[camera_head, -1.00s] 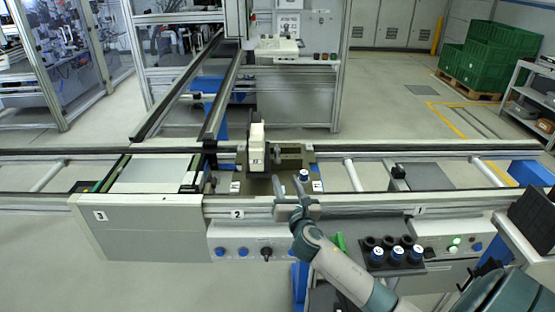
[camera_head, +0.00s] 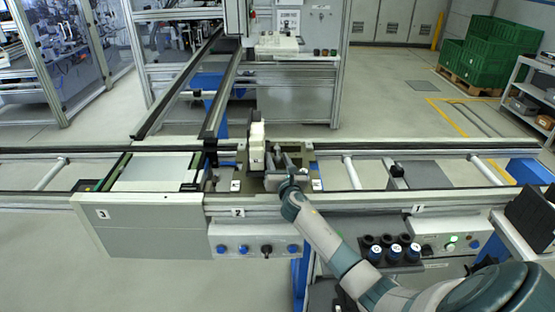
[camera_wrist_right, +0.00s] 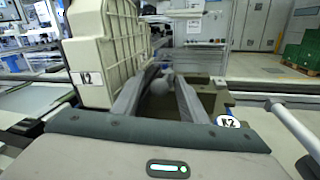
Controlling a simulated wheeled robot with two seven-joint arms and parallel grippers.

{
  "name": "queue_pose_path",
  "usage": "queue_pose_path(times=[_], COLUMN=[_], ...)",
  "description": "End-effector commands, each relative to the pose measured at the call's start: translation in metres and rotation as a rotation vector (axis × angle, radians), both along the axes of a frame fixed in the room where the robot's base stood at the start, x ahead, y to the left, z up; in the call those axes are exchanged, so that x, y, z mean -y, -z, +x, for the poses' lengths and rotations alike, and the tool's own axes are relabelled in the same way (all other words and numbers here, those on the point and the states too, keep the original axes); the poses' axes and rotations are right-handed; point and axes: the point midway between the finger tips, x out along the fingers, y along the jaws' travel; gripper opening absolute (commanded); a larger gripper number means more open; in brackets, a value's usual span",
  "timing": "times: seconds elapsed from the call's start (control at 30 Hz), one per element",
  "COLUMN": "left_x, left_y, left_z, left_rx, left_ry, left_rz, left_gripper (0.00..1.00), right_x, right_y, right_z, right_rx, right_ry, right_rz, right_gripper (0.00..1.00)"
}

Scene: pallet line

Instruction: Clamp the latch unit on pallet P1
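The latch unit (camera_head: 257,147) is a tall cream block standing upright on the dark pallet (camera_head: 306,160) at the station marked 2. In the right wrist view the unit (camera_wrist_right: 90,50) is at the left and carries a "K2" label. A "K2" tag also shows on the pallet (camera_wrist_right: 215,104) there. My right gripper (camera_head: 281,150) is above the pallet, just right of the unit. Contact with the knob cannot be told. My left gripper is not in view.
The conveyor rail (camera_head: 380,200) runs across in front. A grey plate (camera_head: 150,170) lies at station 3. A holder with several dark and blue-capped pieces (camera_head: 393,251) stands at the front right. Green crates (camera_head: 490,57) are far back. A button panel (camera_head: 250,240) is below the rail.

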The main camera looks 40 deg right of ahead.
Motion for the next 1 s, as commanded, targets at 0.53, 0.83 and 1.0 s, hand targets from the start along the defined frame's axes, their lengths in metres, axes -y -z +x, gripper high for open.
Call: queue_pose_path(times=[0.53, 0.83, 1.0], left_x=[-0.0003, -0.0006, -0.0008], left_y=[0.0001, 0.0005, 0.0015], left_z=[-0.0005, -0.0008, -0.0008], left_rx=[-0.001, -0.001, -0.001], left_ry=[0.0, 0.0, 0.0], left_rz=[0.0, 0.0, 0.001], left_gripper=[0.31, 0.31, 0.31], right_x=[0.0002, 0.0026, 0.007], right_y=[-0.0003, -0.0002, -0.0008], right_z=[0.0001, -0.0013, -0.0034], right_rx=[0.0, 0.0, -0.001], right_ry=[0.0, -0.026, -0.077], right_rz=[0.0, -0.003, -0.006], right_gripper=[0.0, 0.0, 0.0])
